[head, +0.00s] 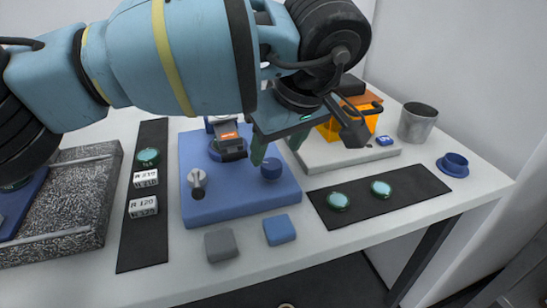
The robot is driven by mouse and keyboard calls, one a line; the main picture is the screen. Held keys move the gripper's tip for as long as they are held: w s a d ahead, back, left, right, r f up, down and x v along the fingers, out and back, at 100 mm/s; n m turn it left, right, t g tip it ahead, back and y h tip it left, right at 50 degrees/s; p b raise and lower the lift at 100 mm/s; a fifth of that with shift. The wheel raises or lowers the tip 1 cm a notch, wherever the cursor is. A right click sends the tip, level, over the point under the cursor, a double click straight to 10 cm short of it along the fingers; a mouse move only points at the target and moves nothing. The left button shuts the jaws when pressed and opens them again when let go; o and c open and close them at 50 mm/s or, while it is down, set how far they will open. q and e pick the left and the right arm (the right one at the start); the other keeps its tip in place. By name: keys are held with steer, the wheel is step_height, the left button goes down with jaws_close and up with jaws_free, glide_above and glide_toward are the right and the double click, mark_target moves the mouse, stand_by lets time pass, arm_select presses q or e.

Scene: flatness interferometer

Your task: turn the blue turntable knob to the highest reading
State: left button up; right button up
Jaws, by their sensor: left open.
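A blue knob (271,170) stands on the right part of a blue base plate (235,203). My left gripper (278,146) is open above and slightly behind the knob, with its two dark green fingers pointing down. One finger overlaps the area just behind the knob; I cannot tell whether it touches. A silver knob with a small pointer (197,182) stands at the left of the same plate. A dark device with an orange-lit screen (227,136) sits at the plate's back, partly hidden by my arm. No reading is legible. My right gripper is out of view.
Black mats with green discs lie left (128,240) and right (405,188); the left one also holds white labelled blocks (143,206). Grey (221,245) and blue (280,230) blocks lie in front.

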mark_target(271, 163)
arm_select(q)
steer(key=shift+x, duration=2.05)
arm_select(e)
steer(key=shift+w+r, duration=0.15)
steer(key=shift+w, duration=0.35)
